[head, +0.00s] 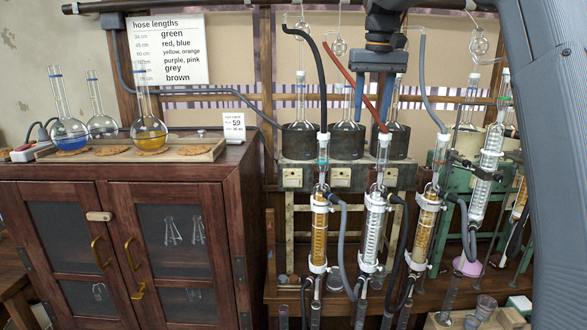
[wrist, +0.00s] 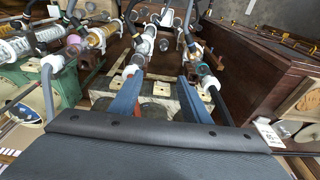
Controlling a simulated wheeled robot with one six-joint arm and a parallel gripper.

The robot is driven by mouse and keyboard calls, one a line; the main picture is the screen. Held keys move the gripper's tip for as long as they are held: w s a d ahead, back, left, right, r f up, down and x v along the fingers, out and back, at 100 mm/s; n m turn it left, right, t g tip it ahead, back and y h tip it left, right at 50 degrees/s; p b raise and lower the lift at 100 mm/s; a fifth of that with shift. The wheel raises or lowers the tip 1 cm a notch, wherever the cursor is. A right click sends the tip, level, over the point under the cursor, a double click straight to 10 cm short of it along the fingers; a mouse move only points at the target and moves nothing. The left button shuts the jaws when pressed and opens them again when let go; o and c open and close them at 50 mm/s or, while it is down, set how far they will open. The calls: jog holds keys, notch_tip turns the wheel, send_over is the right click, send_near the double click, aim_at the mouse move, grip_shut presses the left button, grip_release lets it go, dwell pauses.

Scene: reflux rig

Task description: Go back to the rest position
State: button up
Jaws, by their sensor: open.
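My gripper (head: 373,112) hangs pointing down in the upper middle of the head view, in front of the back board and the dark heating pots (head: 345,140). Its two blue fingers stand apart with nothing held between them. In the wrist view my gripper (wrist: 158,77) also shows as two spread blue fingers with an empty gap. Beyond the fingertips are the upright glass condensers (head: 373,232) with their hoses. A red hose (head: 343,68) and a black hose (head: 318,75) run close to the gripper in the head view. I cannot tell whether they touch it.
A dark wooden cabinet (head: 120,183) stands at left, with round flasks (head: 150,132) on a wooden tray (head: 205,156). A hose length chart (head: 168,50) hangs above. Glass columns and hoses crowd the bench at right. Beakers (head: 485,308) stand low at right.

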jog(key=s+f, duration=2.9)
jog(key=f, duration=0.4)
notch_tip(320, 180, down, 11)
jog(key=b, duration=1)
jog(key=shift+f+g, duration=0.15)
jog(key=shift+g, duration=0.15)
